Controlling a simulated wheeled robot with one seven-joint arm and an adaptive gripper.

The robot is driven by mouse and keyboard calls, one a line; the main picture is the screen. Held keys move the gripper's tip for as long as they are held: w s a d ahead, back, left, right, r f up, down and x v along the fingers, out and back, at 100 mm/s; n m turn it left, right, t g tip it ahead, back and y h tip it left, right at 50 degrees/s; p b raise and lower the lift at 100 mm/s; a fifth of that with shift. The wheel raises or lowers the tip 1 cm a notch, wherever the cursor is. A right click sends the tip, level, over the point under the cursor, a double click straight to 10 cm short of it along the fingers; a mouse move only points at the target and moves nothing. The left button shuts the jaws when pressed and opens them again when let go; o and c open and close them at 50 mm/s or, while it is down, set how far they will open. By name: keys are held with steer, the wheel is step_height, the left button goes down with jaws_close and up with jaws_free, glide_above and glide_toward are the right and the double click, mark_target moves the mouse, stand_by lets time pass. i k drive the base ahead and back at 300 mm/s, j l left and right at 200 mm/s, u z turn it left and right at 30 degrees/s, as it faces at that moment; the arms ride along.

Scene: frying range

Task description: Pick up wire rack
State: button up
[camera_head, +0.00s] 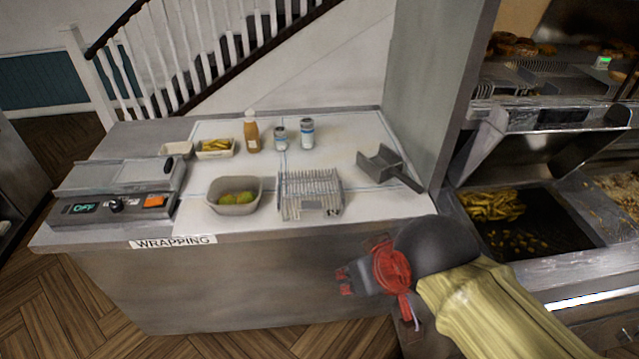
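The wire rack (310,193) is a grey metal rack of parallel bars. It lies on the wrapping counter, near the front edge, just right of a bowl. My gripper (343,279) is in front of the counter, below and to the right of the rack, and apart from it. It has grey and red parts and points left. Its fingers are small and blurred here, so I cannot tell whether they are open or shut. I see nothing held in it.
A bowl with green items (236,209) stands left of the rack, a metal scoop (388,165) right. Behind are a bottle (252,137), two cans (307,133) and a tray of chips (230,152). A wrapping machine (110,205) sits left. A grey pillar (440,80) rises at right.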

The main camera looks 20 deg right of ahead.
mark_target(316, 205)
steer(key=i+j+z, duration=0.1)
steer(key=z, duration=0.4)
steer(key=j+z, duration=0.15)
steer(key=z, duration=0.3)
steer(key=j+z, duration=0.15)
steer(key=z, duration=0.35)
steer(key=j+z, duration=0.2)
steer(key=z, duration=0.3)
steer(key=j+z, duration=0.15)
steer(key=j, duration=0.25)
steer(key=k+j+z, duration=0.15)
steer(key=j, duration=0.25)
steer(key=j+z, duration=0.15)
steer(key=j, duration=0.25)
steer(key=k+j+z, duration=0.15)
steer(key=j, duration=0.2)
steer(key=k+j+z, duration=0.15)
steer(key=j, duration=0.2)
steer(key=k+j, duration=0.15)
steer(key=j, duration=0.2)
